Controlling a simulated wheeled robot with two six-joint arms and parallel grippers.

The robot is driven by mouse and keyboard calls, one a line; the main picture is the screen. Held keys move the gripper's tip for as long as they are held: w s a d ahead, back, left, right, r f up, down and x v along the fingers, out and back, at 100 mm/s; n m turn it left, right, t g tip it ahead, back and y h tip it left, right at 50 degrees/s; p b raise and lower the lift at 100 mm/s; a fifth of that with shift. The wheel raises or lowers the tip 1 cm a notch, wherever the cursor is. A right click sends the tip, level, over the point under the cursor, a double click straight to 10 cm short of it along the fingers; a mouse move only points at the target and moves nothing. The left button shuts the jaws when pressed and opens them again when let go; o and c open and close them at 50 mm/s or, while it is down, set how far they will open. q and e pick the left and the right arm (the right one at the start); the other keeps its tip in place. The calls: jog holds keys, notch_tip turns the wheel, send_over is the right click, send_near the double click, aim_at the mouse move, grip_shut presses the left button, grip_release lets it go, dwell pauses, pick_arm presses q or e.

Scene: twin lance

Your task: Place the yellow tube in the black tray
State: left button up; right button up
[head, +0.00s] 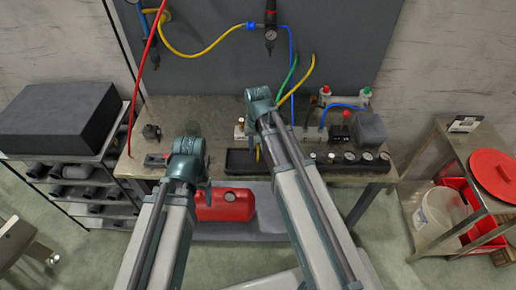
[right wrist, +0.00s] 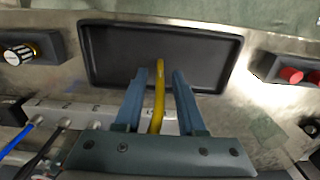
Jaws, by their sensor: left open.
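The black tray (head: 238,163) lies near the front edge of the workbench, and its rectangular rim and dark floor show in the right wrist view (right wrist: 115,55). The yellow tube (right wrist: 159,90) stands between the two fingers of my right gripper (right wrist: 161,72), with a visible gap on each side. Its upper end in that view overlaps the tray; I cannot tell whether it touches it. In the head view a short yellow piece (head: 258,153) shows below my right gripper (head: 257,120), by the tray. My left gripper (head: 190,160) is open and empty at the bench's front edge, left of the tray.
Several gauges (head: 349,156) line the bench right of the tray. A fitting block with red and green caps (head: 342,99) stands behind them. Coloured hoses hang from the back panel. A red tank (head: 224,205) sits below the bench. A black box (head: 60,118) is at left.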

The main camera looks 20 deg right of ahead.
pick_arm(q)
jog(key=shift+r, duration=0.1)
pick_arm(e)
jog(key=shift+r, duration=0.15)
notch_tip(320, 180, up, 12)
jog(key=p, duration=1.2)
pick_arm(q)
notch_tip(320, 180, up, 12)
pick_arm(e)
jog(key=s+a+n+h, duration=0.1)
jog(key=s+a+n, duration=0.6)
jog(key=s+a, duration=0.3)
jog(key=s, duration=0.4)
jog(key=shift+s+a, duration=0.15)
jog(key=shift+a, duration=0.1)
